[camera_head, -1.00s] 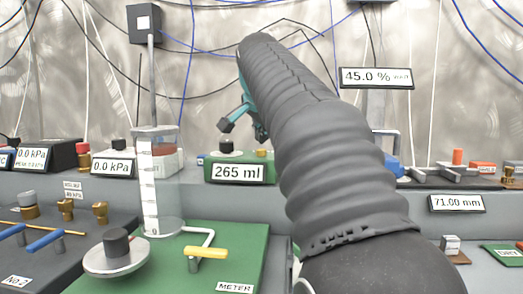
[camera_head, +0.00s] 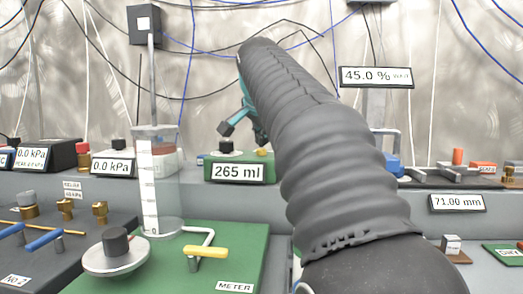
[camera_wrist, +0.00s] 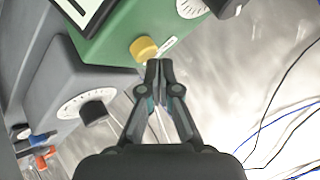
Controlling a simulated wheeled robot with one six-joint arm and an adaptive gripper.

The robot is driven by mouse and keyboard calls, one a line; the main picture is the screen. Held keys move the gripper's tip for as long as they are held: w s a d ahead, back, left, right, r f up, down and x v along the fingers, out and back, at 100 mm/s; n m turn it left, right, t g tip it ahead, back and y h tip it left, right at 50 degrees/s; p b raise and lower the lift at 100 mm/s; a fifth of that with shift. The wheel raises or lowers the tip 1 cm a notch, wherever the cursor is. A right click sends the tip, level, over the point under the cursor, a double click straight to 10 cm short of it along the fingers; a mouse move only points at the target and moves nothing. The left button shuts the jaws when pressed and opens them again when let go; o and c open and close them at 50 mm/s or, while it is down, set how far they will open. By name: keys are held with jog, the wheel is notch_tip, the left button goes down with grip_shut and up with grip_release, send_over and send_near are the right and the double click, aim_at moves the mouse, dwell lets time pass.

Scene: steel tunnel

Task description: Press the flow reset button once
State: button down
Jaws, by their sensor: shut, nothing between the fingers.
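A green box (camera_head: 205,171) with a 265 ml display (camera_head: 237,172) stands on the rear ledge. It also shows in the wrist view (camera_wrist: 112,32). A yellow button (camera_wrist: 143,48) sits on the green box's face in the wrist view, with a small white label beside it, too small to read. My gripper (camera_wrist: 159,68) is shut and empty, its fingertips close beside the button in the picture; I cannot tell if they touch. In the head view, my gripper (camera_head: 227,128) is tilted just above the box, near its black knob (camera_head: 226,146).
A clear measuring cylinder (camera_head: 168,190) stands left of the box on a green METER panel (camera_head: 225,265). A grey box with a dial and black knob (camera_wrist: 93,113) lies near my gripper. Cables hang along the metal wall.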

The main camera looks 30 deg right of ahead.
aim_at(262, 150)
jog(key=shift+f+b, duration=0.35)
jog(key=shift+f, duration=0.15)
dwell(0.4)
jog(key=shift+r, duration=0.1)
jog(key=shift+r+p, duration=0.85)
jog(key=shift+p, duration=0.15)
notch_tip(262, 150, up, 3)
jog(key=shift+f+p, duration=0.2)
jog(key=shift+p, duration=1.05)
jog(key=shift+r+p, duration=0.35)
jog(key=shift+r, duration=0.85)
